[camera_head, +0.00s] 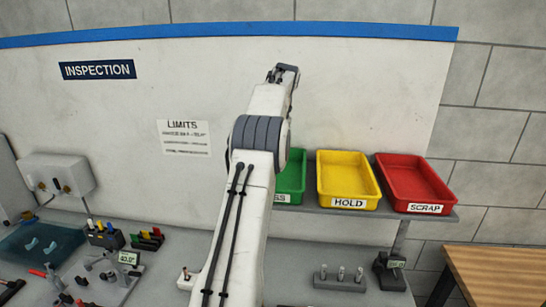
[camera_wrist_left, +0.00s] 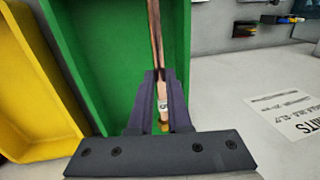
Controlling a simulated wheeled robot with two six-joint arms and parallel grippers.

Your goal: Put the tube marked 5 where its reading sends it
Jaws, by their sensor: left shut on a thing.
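The copper tube (camera_wrist_left: 156,35) is held in my left gripper (camera_wrist_left: 161,76), which is shut on it. A pale band on the tube carries a small mark that looks like a 5. In the left wrist view the tube and fingers are in front of the green bin (camera_wrist_left: 85,40); whether the tube touches it I cannot tell. In the head view the green bin (camera_head: 293,180) is partly covered by my left arm, and the gripper and tube are hidden. The yellow HOLD bin (camera_head: 345,176) and red SCRAP bin (camera_head: 412,182) stand beside it. My right gripper is not in view.
The bins sit on a raised shelf (camera_head: 390,212). A LIMITS sheet (camera_head: 184,137) is on the wall, too small to read.

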